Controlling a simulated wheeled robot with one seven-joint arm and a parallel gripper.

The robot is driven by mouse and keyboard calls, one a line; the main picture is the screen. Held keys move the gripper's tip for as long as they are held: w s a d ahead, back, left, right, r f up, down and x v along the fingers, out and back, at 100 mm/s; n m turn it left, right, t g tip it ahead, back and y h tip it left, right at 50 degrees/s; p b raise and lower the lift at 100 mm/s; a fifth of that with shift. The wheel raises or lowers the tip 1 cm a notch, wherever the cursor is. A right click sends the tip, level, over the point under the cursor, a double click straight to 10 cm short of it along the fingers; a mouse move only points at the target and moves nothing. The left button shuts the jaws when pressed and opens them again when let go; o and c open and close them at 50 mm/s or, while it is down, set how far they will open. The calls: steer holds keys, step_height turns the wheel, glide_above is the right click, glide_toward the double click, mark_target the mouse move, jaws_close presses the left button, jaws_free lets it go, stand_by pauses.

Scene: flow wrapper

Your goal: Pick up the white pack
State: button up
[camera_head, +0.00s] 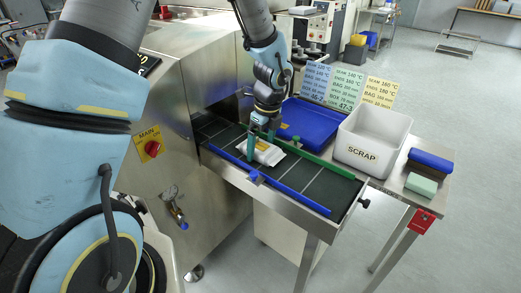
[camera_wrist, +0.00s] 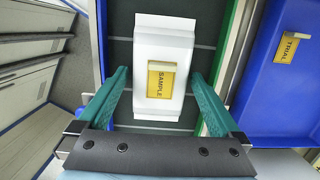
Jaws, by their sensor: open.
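The white pack (camera_head: 267,153) lies on the dark conveyor belt under my gripper in the head view. In the wrist view the white pack (camera_wrist: 163,40) lies lengthwise with a yellow label reading SAMPLE. My gripper (camera_head: 261,146) is open, with one green finger on each side of the pack. In the wrist view my gripper (camera_wrist: 160,88) has its fingers spread wider than the pack, with gaps at both sides. I cannot tell how far the fingertips are above the belt.
Blue and green rails (camera_head: 290,190) edge the conveyor. A blue tray (camera_head: 312,118) lies beside it, holding a yellow TRIAL tag (camera_wrist: 290,46). A white SCRAP bin (camera_head: 370,145), a blue block (camera_head: 431,160) and a green block (camera_head: 421,185) stand on the table at right. Sign cards stand behind.

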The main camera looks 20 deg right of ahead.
steer(key=shift+c, duration=0.2)
steer(key=c, duration=1.2)
